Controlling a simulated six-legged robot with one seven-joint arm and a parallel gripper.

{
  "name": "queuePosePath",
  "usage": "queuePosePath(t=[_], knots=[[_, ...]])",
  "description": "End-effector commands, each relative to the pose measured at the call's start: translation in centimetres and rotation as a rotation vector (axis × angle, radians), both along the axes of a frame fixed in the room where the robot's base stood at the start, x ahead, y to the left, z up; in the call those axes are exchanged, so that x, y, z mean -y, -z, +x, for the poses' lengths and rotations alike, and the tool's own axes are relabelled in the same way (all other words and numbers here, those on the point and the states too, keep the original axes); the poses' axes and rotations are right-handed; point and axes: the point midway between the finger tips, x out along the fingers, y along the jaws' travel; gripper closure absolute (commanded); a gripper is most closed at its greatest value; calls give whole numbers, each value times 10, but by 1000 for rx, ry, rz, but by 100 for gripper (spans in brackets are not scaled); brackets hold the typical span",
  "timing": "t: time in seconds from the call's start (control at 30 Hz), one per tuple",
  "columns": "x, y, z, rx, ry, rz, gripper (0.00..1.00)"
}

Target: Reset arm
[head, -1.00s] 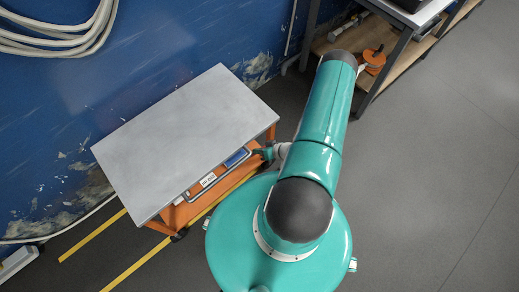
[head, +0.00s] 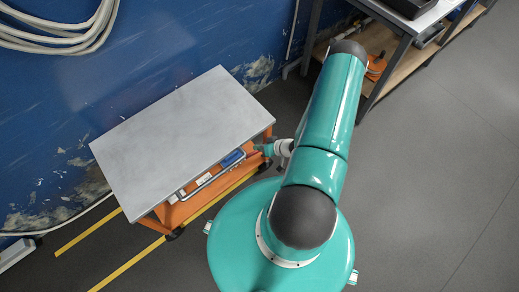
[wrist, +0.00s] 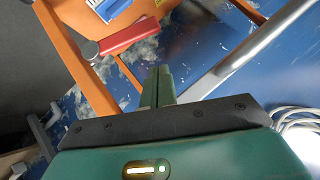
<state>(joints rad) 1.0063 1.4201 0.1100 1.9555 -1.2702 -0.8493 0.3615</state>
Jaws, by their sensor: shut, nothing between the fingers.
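My gripper (wrist: 158,86) shows in the wrist view with its two green fingers together and nothing between them. The fingers point toward the orange frame of a cart (wrist: 82,58). In the head view my gripper (head: 262,149) is small and partly hidden, beside the right end of the cart, just below the level of its grey top (head: 185,140). My teal arm reaches up and to the right from my body, then folds back toward the cart. I cannot tell whether the fingers touch the cart.
A blue item (head: 232,158) lies under the cart top. The wrist view shows a red bar (wrist: 128,37) and a silver rail (wrist: 245,50) near the fingers. A shelf bench (head: 385,55) stands at upper right, close to my elbow. The floor at right is clear.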

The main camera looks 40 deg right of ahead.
Motion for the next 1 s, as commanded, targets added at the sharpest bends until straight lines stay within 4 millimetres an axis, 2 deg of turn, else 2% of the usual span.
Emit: queuePosePath(t=[0.3, 0.5, 0.83, 1.0], knots=[[15, -42, -40, 1, 2, -2, 100], [21, -56, -55, 1, 2, -1, 100], [23, -58, -58, 0, 0, -3, 100], [41, -71, -44, -31, -15, -86, 100]])
